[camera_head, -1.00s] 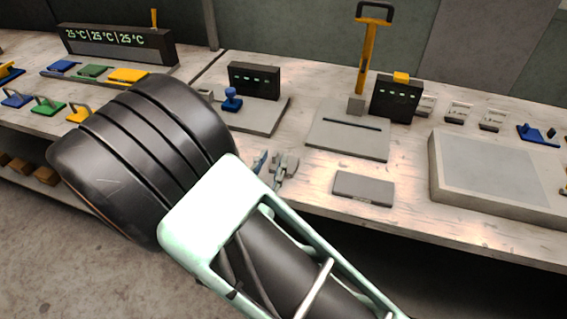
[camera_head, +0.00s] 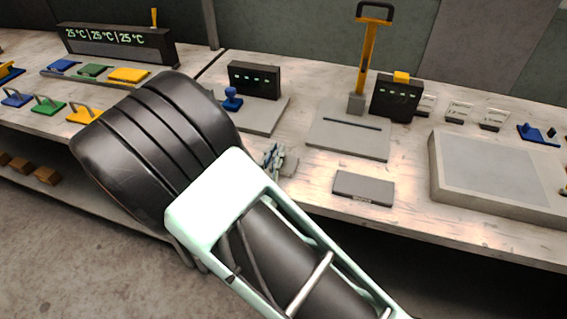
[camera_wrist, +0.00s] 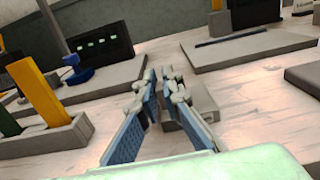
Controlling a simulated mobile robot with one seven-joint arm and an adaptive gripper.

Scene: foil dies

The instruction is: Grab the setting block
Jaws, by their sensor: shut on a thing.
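The setting block, a small plain grey block (camera_wrist: 204,103), sits at my gripper's fingers in the wrist view. It also shows just right of the fingers in the head view (camera_head: 289,169). My gripper (camera_wrist: 160,98) has blue-padded fingers drawn close together, low over the worktop near its front edge. It is shut on the near end of the block; the fingers hide part of that end. The gripper (camera_head: 272,156) is partly covered by my forearm in the head view. I cannot see clear space under the block.
A flat dark grey plate (camera_head: 364,188) lies to the right, with a slotted grey base (camera_head: 347,140) and yellow lever (camera_head: 367,60) behind it. A large grey slab (camera_head: 495,170) stands farther right. Coloured handled pieces are on the left. Bare worktop surrounds the block.

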